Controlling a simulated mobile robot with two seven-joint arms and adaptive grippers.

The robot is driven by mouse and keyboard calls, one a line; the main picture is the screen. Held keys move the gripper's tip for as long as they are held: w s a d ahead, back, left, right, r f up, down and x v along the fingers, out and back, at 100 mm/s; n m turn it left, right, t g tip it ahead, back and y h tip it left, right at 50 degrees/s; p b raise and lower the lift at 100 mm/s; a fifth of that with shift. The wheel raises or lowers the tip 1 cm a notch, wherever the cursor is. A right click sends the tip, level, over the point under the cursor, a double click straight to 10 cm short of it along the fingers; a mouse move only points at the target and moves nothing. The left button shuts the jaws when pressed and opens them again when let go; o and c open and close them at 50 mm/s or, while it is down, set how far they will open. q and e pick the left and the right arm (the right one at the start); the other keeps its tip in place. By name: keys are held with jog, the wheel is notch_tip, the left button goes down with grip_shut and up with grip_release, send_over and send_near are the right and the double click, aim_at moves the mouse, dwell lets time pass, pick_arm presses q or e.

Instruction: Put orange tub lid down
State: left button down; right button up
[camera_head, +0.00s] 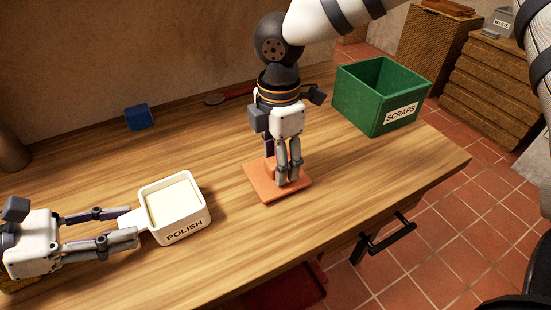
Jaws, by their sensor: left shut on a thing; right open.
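The orange tub lid (264,190) lies flat on the wooden table, with a raised orange grip partly hidden behind my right gripper. My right gripper (286,180) points down over the lid, open, its fingertips close to the raised grip. Whether they touch the lid I cannot tell. The white tub labelled POLISH (183,229) stands upright to the left of the lid, uncovered, with pale cream content visible. My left gripper (132,224) comes in from the left and is shut on the tub's side handle.
A green SCRAPS box (361,104) stands at the table's right back. A blue block (138,117) and a dark-red-handled tool (226,97) lie near the wall. A drawer handle (388,233) juts from the front. Table between tub and lid is clear.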

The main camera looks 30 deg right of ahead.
pick_arm(q)
jog(key=shift+s+a+f, duration=0.1)
jog(key=shift+f, duration=0.25)
pick_arm(e)
notch_tip(320, 180, up, 12)
jog(key=shift+f, duration=0.2)
pick_arm(q)
jog(key=c, duration=1)
grip_release()
jog(key=shift+o, duration=0.2)
jog(key=shift+r, duration=0.15)
jog(key=v, duration=1.1)
jog(key=shift+a+r, duration=0.25)
jog(key=shift+a, duration=0.15)
